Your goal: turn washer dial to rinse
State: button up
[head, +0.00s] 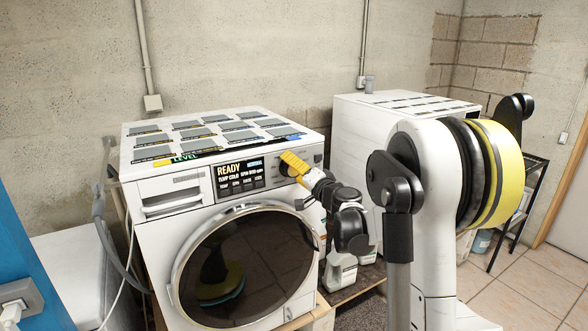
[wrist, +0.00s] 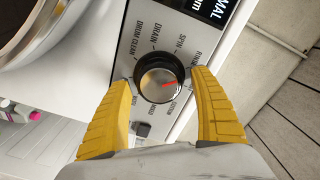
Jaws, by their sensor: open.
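The washer (head: 152,228) stands against the back wall, and its display (head: 238,174) reads READY. The dial (wrist: 158,86) is a round silver knob with a dark ring and a red pointer mark. The red mark points to the right in the wrist view. Labels around it include DRUM CLEAN, DRAIN and SPIN; others on the right are partly hidden or too small to read surely. My gripper (wrist: 164,79) is open, with one yellow finger on each side of the dial. I cannot tell whether they touch it. In the head view my gripper (head: 291,163) covers the dial.
A second white machine (head: 350,125) stands to the right. Bottles (head: 340,270) stand between the machines. The round door (head: 245,265) is below the control panel. A dark shelf rack (head: 520,200) stands at the far right, with open tiled floor (head: 545,295) in front.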

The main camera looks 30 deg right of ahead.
jog(key=s, duration=1.2)
jog(key=shift+d, duration=0.2)
jog(key=s+a+f+n+g+y, duration=0.1)
jog(key=s+a+n+g+y, duration=0.25)
jog(key=a, duration=0.65)
jog(key=s+a+f+n+g, duration=0.2)
jog(key=s+a+n+g, duration=0.3)
jog(key=a, duration=0.6)
jog(key=s+f+n+g+h, duration=0.1)
jog(key=s+f+h, duration=0.1)
jog(key=s, duration=0.7)
jog(key=s+a+f+n+g+h, duration=0.1)
jog(key=s+f, duration=0.3)
jog(key=s, duration=0.5)
jog(key=shift+s+a+f+n+h, duration=0.15)
jog(key=shift+s+f+n+h, duration=0.15)
jog(key=shift+n+h, duration=0.2)
